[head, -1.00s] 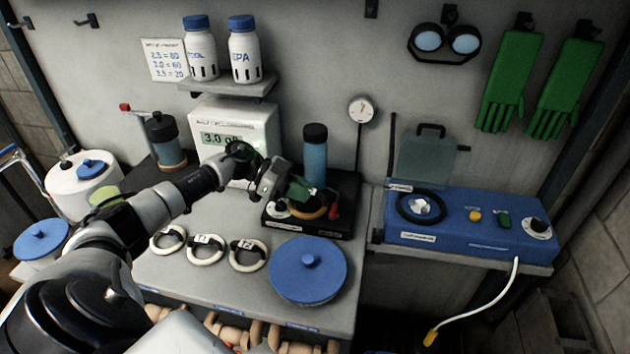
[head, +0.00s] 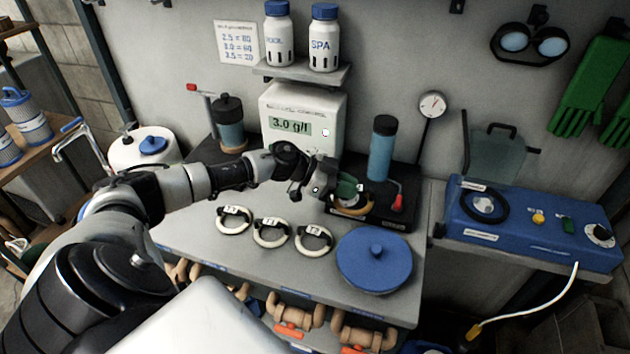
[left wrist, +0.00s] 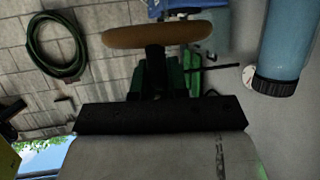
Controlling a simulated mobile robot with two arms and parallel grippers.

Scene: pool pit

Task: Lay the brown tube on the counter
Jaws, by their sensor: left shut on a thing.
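The brown tube (head: 355,208) is a curved orange-brown piece at the end of my left gripper (head: 347,191). In the head view it shows in front of the black base of the blue cylinder, above the far right part of the grey counter (head: 205,246). I cannot tell whether it touches anything below. In the left wrist view the tube (left wrist: 157,36) lies crosswise at the tip of the gripper (left wrist: 160,62), which is shut on it. The fingers show green there and the tube's middle is partly hidden. My right gripper is not in view.
Several white rings (head: 270,232) and a blue round lid (head: 374,258) lie on the counter. A blue cylinder (head: 382,150) stands on the black base (head: 398,215). A white 3.0 g/l meter (head: 322,112) stands behind. Bare counter shows left of the rings.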

